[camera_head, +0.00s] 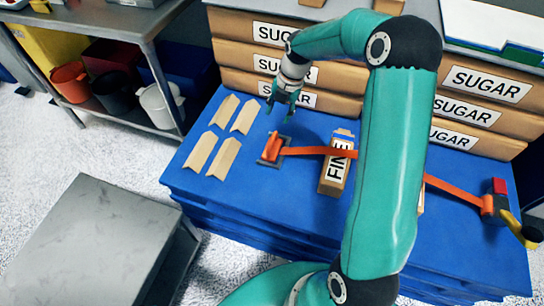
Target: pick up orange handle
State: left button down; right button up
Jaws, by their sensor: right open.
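An orange handle (272,147) stands on a small grey plate on the blue platform (228,194), left of the middle. An orange band (308,151) runs right from beside it, past a box marked FINE, and behind my right arm. My right gripper (281,110) is above and slightly right of the handle in the picture, fingers pointing down, open and empty. It looks apart from the handle; the exact height is hard to tell. My left gripper is not in view.
Sugar boxes (348,78) are stacked along the back. Several flat tan pieces (223,158) lie left of the handle. The FINE box (332,177) stands to its right. A red and yellow fitting (500,187) is at the far right. A grey cabinet (85,240) stands lower left.

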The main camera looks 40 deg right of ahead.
jog(key=d, duration=0.1)
jog(key=n+b, duration=0.1)
jog(key=b, duration=0.2)
send_near(272, 140)
jog(key=x, duration=0.5)
jog(key=shift+w+d+f, duration=0.2)
jog(key=shift+d+f, duration=0.1)
jog(key=shift+f, duration=0.05)
jog(key=x, duration=0.3)
jog(key=b+x, duration=0.1)
jog(key=shift+s+a+f, duration=0.2)
jog(key=shift+s+a, duration=0.05)
jog(key=shift+a, duration=0.15)
jog(key=shift+w+f, duration=0.15)
jog(key=shift+f, duration=0.35)
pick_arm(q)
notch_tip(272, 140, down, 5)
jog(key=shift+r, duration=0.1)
pick_arm(e)
jog(key=shift+r, duration=0.1)
grip_shut()
